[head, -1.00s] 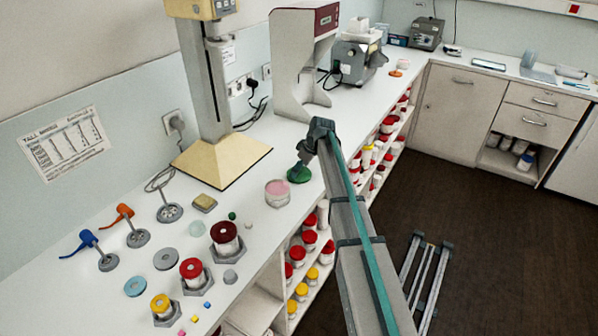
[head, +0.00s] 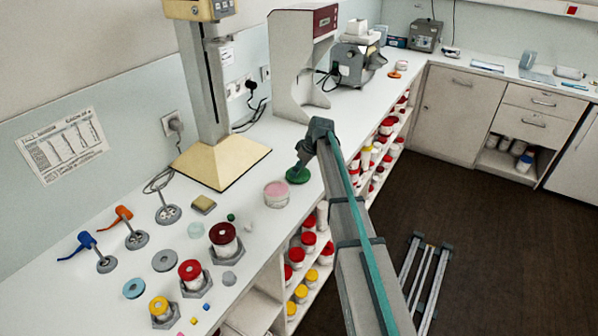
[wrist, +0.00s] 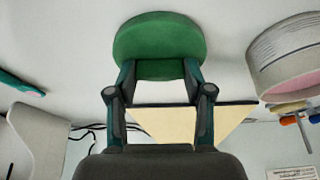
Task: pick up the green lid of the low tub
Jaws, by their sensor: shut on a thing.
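The green lid (head: 298,176) is a round disc at the front of the white counter, just right of a low white tub with pink contents (head: 276,193). My gripper (head: 300,166) is directly over the lid. In the wrist view the gripper's fingers (wrist: 160,72) are shut on the green lid (wrist: 160,38), with the tips at its near edge. The low tub also shows in the wrist view (wrist: 285,58), apart from the lid. I cannot tell clearly whether the lid is clear of the counter.
A cream-based stand (head: 222,162) is left of the tub, and a grey-white machine (head: 290,75) stands behind the lid. Shelves of tubs (head: 310,240) lie below the counter edge.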

